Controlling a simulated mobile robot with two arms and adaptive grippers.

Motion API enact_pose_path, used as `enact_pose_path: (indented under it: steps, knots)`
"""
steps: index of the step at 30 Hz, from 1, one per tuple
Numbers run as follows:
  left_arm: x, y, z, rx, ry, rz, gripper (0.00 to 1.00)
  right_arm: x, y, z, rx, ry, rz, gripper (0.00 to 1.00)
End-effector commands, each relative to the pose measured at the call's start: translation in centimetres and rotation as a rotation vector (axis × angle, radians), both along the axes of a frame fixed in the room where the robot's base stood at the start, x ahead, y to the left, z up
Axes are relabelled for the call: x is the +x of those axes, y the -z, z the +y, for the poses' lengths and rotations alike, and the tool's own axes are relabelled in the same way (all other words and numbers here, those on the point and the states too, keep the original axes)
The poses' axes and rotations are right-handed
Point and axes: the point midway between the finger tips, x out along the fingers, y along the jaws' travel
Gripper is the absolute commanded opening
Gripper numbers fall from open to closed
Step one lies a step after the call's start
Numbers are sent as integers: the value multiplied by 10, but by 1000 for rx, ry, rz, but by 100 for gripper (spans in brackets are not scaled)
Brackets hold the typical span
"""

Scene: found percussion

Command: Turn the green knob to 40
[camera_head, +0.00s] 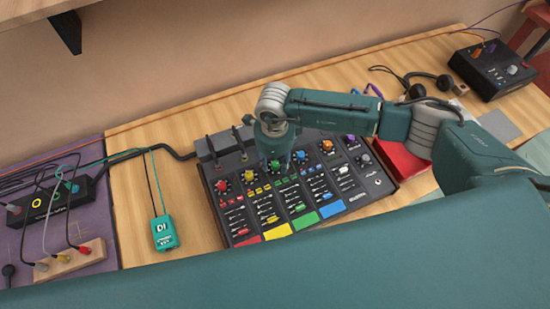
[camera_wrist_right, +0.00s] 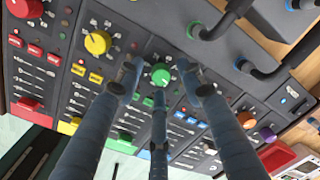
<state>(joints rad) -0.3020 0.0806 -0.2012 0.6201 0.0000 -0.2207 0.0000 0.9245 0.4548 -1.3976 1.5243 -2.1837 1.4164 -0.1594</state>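The green knob (camera_wrist_right: 160,76) sits on the black control panel (camera_wrist_right: 145,45), with small marks around it that I cannot read. In the head view the green knob (camera_head: 275,165) shows just under my right gripper (camera_head: 276,154). In the wrist view the fingers of my right gripper (camera_wrist_right: 159,82) point down at the panel, spread around the green knob. Gaps show between the fingertips and the knob, so the gripper looks open and empty. Whether any fingertip touches the panel cannot be told. My left gripper is not in view.
A yellow knob (camera_wrist_right: 98,42) and a red knob (camera_wrist_right: 25,8) lie to one side; an orange knob (camera_wrist_right: 246,120) lies to the other. Black cable plugs (camera_wrist_right: 215,25) stand at the panel's back edge. A teal DI box (camera_head: 164,233) lies left of the panel on bare wood.

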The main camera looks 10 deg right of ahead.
Motion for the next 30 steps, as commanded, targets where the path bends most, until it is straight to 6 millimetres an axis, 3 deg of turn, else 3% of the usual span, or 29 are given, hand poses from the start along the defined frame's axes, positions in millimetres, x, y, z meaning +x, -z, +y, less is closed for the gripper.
enact_pose_path:
  steps: [10, 16, 23, 30]
  knots:
    - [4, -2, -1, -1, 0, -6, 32, 1, 5, 0, 1, 0, -1, 38]
    - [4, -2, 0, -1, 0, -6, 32, 1, 5, 0, 1, 0, -1, 0]
    - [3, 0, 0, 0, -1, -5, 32, 1, 5, 0, 2, -6, -3, 0]
    - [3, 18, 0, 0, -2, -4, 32, 2, 8, 0, 2, -78, -6, 0]
